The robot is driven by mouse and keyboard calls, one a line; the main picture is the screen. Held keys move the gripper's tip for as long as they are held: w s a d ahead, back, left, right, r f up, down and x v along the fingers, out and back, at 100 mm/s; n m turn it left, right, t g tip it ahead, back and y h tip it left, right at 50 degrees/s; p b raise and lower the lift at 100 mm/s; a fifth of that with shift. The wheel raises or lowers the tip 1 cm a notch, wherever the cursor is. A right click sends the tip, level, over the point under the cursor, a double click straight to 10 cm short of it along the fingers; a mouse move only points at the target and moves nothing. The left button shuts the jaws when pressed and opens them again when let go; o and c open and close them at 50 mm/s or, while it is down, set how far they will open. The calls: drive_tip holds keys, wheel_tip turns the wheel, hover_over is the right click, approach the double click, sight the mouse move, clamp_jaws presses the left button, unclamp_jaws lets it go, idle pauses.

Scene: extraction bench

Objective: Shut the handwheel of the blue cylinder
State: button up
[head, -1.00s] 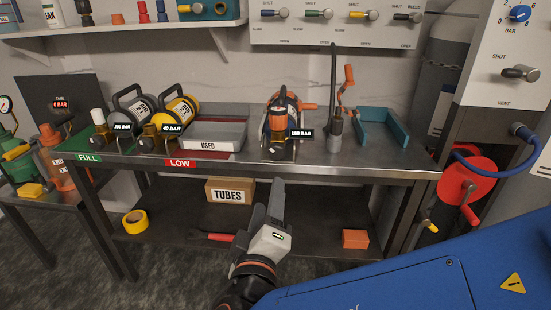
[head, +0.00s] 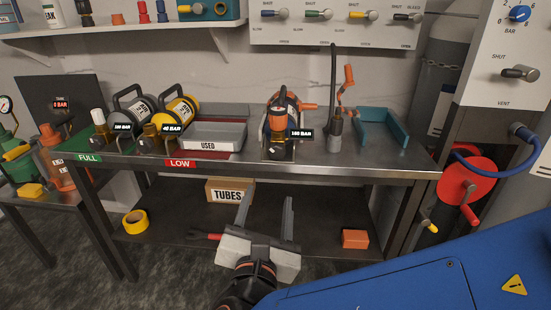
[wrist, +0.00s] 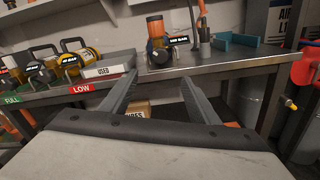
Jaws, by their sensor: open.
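The blue cylinder (head: 292,103) lies on the bench in a cradle, mostly hidden behind an orange handle, an amber valve part and its 160 BAR tag (head: 301,133). A small dark knob, which looks like its handwheel (head: 277,151), faces me at the bench's front edge. It also shows in the wrist view (wrist: 158,57). My gripper (head: 267,202) is open and empty, in front of the bench and below the handwheel, apart from it. In the wrist view my two fingers (wrist: 158,80) point toward the bench, with the handwheel beyond them.
A yellow cylinder (head: 181,111) and a dark one lie left, beside the USED tray (head: 212,135). A hose stand (head: 334,128) and teal cradle (head: 384,130) are right. The lower shelf holds a TUBES box (head: 226,194), yellow tape (head: 134,221) and an orange block (head: 355,239).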

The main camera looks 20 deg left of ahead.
drive_tip(key=n, duration=0.1)
approach(276, 154)
drive_tip(key=shift+n, duration=0.3)
drive_tip(key=x, duration=0.8)
drive_tip(key=shift+w, duration=0.15)
drive_tip(key=c, duration=1)
